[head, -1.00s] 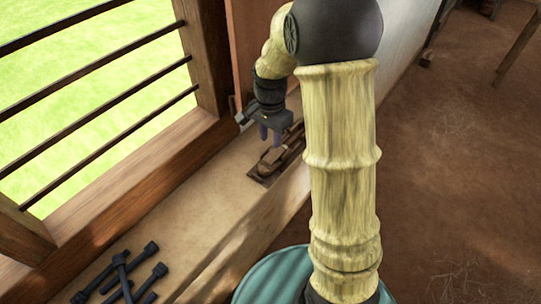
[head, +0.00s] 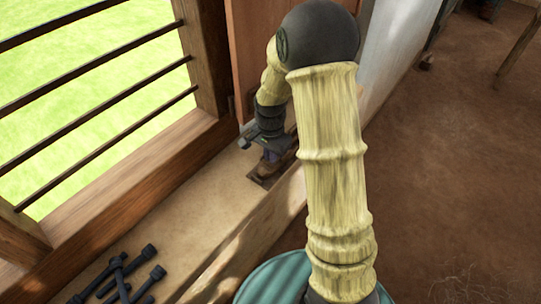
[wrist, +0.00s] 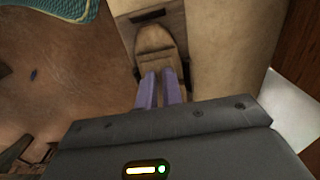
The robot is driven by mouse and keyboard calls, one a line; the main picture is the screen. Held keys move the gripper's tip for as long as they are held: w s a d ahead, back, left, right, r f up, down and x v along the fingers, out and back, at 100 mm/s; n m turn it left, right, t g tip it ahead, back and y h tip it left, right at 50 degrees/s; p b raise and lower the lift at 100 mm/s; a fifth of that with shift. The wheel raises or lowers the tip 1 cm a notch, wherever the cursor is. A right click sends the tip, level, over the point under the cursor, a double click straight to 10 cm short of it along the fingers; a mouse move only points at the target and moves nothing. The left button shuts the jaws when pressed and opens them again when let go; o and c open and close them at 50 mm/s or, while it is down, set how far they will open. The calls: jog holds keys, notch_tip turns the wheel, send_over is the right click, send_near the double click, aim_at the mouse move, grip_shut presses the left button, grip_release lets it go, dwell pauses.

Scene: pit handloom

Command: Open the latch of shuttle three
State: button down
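A brown wooden shuttle (wrist: 155,42) with a rounded end lies in a dark wooden holder (wrist: 176,20) on the ledge. In the head view the shuttle (head: 266,171) is partly hidden under my gripper. My gripper (wrist: 159,74) points down over the shuttle, its two purple fingers a little apart, with a narrow gap between them. The fingertips are at or just above the shuttle's wood; I cannot tell whether they touch. I see no number and cannot make out the latch, which may be hidden by the fingers.
Several dark rod-like pieces with thick ends (head: 122,272) lie on the pale ledge (head: 190,222) at lower left. A barred window (head: 100,85) stands along the left. Open brown floor (head: 450,170) lies to the right.

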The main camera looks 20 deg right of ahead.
jog(key=shift+r+n+p, duration=0.1)
jog(key=shift+n+p, duration=0.2)
jog(key=n+p, duration=0.2)
jog(key=n, duration=0.2)
jog(key=shift+r+p, duration=0.1)
jog(key=shift+p, duration=0.25)
jog(key=n+p, duration=0.3)
jog(key=n, duration=0.3)
jog(key=n+p, duration=0.2)
jog(key=n, duration=0.2)
jog(key=shift+n+p, duration=0.85)
jog(key=shift+n, duration=0.85)
jog(key=c, duration=1.6)
grip_release()
jog(key=shift+o, duration=0.2)
